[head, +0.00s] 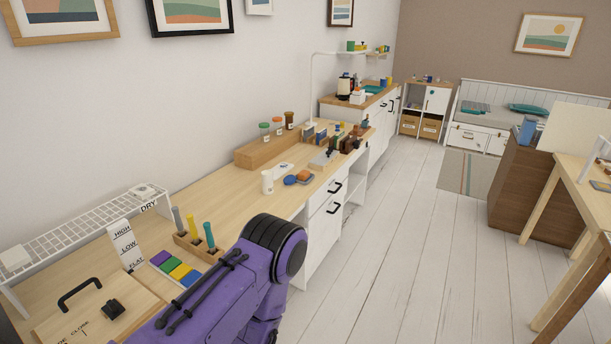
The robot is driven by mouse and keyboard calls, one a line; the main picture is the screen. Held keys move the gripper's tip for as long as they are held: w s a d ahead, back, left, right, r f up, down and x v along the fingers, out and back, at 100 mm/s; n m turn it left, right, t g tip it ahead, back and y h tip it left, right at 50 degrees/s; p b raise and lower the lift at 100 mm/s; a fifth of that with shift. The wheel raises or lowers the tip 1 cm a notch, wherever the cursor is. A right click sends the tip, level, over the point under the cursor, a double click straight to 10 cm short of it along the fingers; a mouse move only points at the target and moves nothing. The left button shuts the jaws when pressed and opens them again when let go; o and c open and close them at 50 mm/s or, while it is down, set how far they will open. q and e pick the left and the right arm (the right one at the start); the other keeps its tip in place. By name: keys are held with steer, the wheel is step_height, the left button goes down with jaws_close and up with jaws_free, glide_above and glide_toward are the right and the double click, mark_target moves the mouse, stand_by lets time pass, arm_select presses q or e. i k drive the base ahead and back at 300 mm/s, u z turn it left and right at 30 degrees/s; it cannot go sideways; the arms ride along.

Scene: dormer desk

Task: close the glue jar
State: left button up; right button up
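A small white jar-like container (267,182) stands upright on the wooden desk, near its front edge. It may be the glue jar, but no label is readable and I cannot tell whether its top is open. Three small jars with green (264,126), orange (277,121) and dark (290,115) tops stand on a wooden riser behind. A purple arm of mine crosses the lower middle. Neither gripper shows.
A wire rack (95,222) stands at the desk's left. A wooden holder with upright tools (194,226) and colored blocks (175,269) sit near my arm. A board with a black handle (79,293) lies front left. Small items crowd the desk's far end. The floor (400,250) is clear.

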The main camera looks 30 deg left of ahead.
mark_target(266, 177)
steer(key=z, duration=0.2)
steer(key=i, duration=1.95)
steer(key=u, duration=0.4)
steer(key=i, duration=1.05)
steer(key=u, duration=1.6)
steer(key=i, duration=0.85)
steer(key=u, duration=0.75)
